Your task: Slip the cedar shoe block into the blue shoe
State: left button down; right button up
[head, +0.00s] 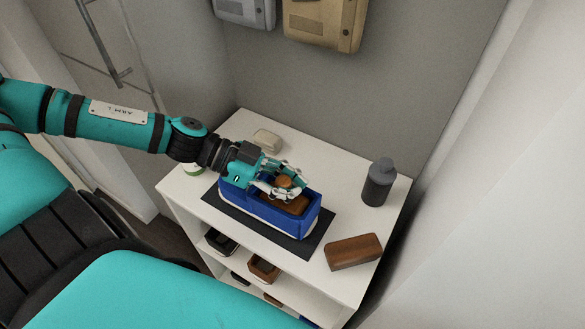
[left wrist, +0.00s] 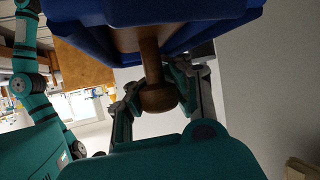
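The block's lower part is hidden inside the shoe. My right gripper is not in view.
A brown wooden block or brush (head: 353,252) lies right of the mat and a dark bottle (head: 378,184) stands behind it. A pale soap-like item (head: 267,140) is at the back.

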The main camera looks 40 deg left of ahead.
pick_arm(q)
jog(key=shift+f+b, duration=0.3)
jog(key=shift+f, duration=0.1)
jog(key=c, duration=1.2)
grip_release()
jog(key=shift+s+a+r, duration=0.25)
jog(key=shift+s+a, duration=0.05)
jog(key=shift+a, duration=0.2)
jog(key=v, duration=1)
jog(key=shift+a+r, duration=0.15)
jog(key=shift+a, duration=0.2)
